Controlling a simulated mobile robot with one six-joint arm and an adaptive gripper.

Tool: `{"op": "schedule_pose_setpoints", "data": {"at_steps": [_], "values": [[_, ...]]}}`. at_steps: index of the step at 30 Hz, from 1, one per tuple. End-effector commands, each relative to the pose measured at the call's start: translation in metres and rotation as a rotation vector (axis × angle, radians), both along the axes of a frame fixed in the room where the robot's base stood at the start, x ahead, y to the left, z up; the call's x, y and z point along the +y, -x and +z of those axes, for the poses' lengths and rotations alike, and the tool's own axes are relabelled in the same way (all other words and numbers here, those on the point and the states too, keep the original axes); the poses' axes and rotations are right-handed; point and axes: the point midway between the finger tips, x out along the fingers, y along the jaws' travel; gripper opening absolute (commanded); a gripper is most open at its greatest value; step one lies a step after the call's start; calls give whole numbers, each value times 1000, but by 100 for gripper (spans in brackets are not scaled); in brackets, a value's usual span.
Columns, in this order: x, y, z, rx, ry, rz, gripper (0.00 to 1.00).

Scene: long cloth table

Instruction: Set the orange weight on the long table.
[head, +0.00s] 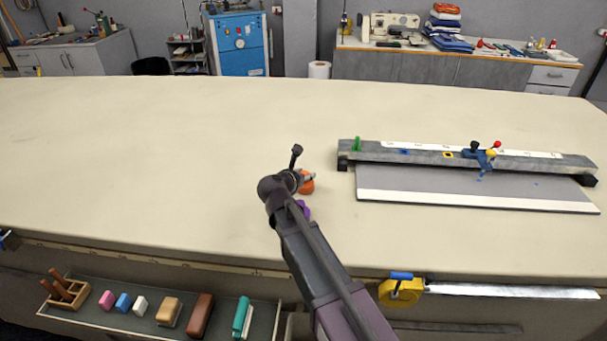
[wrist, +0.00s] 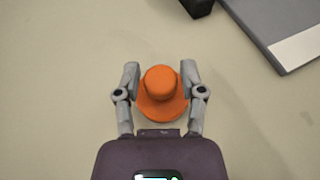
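The orange weight (wrist: 160,104) has a round knob on a wider base. In the wrist view it stands between the two fingers of my gripper (wrist: 160,75), with narrow gaps showing beside the knob. My gripper looks open around it. In the head view the weight (head: 308,184) is partly hidden behind my gripper (head: 301,178), over the middle of the long table (head: 160,150). Whether its base touches the cloth cannot be told for sure.
A metal rail (head: 430,154) with coloured knobs and a grey board (head: 460,187) lie right of my gripper. A yellow tape measure (head: 400,292) is at the front edge, and a tray (head: 180,330) of blocks is below. The table's left side is clear.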

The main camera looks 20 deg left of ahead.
Motion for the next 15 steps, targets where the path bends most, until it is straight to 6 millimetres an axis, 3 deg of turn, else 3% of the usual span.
{"op": "schedule_pose_setpoints", "data": {"at_steps": [15], "values": [[0,0,2,0,0,1,75]]}}
